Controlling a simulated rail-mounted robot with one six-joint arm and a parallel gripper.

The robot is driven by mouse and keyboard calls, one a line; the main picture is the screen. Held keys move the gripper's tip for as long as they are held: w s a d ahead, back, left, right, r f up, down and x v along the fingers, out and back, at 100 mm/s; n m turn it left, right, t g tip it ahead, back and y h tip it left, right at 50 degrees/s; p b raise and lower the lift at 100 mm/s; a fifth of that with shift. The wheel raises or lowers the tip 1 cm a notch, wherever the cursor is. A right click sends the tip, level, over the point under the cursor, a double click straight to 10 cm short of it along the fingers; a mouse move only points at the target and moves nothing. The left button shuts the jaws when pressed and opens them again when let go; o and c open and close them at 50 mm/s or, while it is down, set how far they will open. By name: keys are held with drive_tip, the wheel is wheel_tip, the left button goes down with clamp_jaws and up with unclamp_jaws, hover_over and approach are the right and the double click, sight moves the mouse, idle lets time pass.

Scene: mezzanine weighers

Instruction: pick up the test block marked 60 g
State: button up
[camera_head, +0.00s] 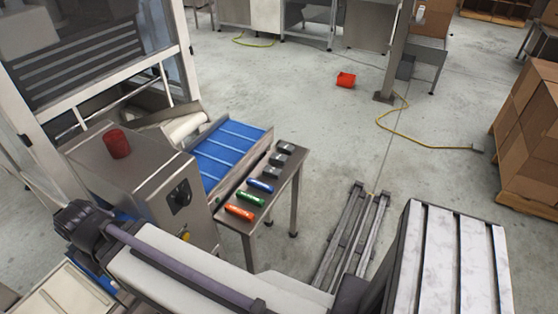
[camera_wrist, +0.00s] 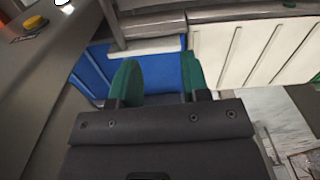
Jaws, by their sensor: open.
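Several small blocks stand in a row on a narrow steel table (camera_head: 231,221) in the head view. From near to far they are an orange block (camera_head: 240,211), a green block (camera_head: 251,198), a blue block (camera_head: 261,186) and three dark grey blocks (camera_head: 278,159). Their markings are too small to read, so I cannot tell which is 60 g. My gripper (camera_wrist: 160,82) shows in the wrist view with two green fingers apart and nothing seen between them. No block can be made out in that view. The gripper's end cannot be made out in the head view.
A blue ribbed conveyor (camera_head: 228,150) adjoins the table's left side. A steel cabinet (camera_head: 150,185) with a red beacon (camera_head: 117,144) stands left of it. Floor rails (camera_head: 350,235) lie right of the table. Cardboard boxes (camera_head: 530,130) stand at far right. A red bin (camera_head: 346,80) lies on open floor.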

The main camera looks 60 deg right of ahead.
drive_tip(key=shift+o, duration=0.2)
drive_tip(key=o, duration=1)
